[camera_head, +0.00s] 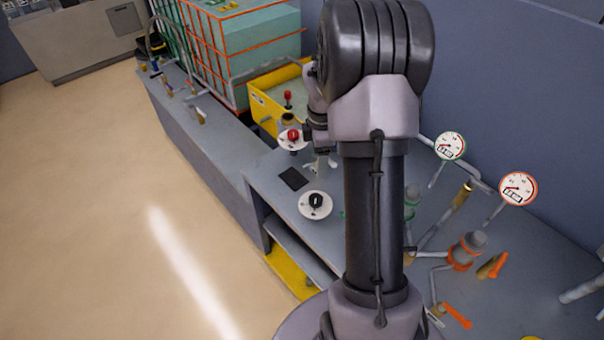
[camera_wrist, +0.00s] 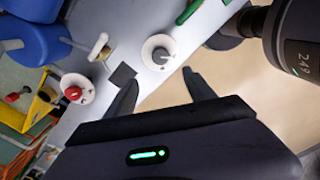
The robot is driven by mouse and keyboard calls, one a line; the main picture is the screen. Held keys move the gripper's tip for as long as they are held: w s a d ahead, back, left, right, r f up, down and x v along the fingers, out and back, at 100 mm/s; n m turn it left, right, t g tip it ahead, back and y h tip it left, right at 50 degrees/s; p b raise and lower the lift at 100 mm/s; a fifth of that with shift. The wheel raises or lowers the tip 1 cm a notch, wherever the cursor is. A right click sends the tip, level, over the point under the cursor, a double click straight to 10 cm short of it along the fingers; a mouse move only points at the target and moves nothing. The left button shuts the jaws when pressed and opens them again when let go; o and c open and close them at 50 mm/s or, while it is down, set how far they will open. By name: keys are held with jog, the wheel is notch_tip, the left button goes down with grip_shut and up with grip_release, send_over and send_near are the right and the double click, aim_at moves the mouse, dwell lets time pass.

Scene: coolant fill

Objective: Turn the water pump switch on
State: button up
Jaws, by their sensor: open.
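Two rotary switches sit on white round plates on the grey bench; I cannot read which one is the water pump switch. One has a black knob (camera_head: 316,204) and stands near the bench's front edge; it also shows in the wrist view (camera_wrist: 160,54). The other has a red knob (camera_head: 293,136), farther back, and shows at left in the wrist view (camera_wrist: 74,92). My gripper (camera_wrist: 163,90) is open and empty. In the wrist view its fingertips lie just below the black-knob switch, apart from it. In the head view my arm hides most of the gripper.
A flat black plate (camera_head: 293,179) lies between the switches. A pale T-shaped handle (camera_wrist: 98,47) stands beside them. A yellow bin (camera_head: 263,104) and a caged tank (camera_head: 251,40) are behind. Two gauges (camera_head: 451,146) (camera_head: 518,188) and pipes with orange-handled valves are at right. The floor at left is clear.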

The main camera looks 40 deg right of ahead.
aim_at(316, 198)
notch_tip(316, 198, down, 17)
jog(key=b, duration=0.4)
jog(key=shift+a+r, duration=0.1)
jog(key=shift+r, duration=0.1)
jog(key=shift+c, duration=0.4)
grip_shut()
jog(key=c, duration=1.3)
grip_release()
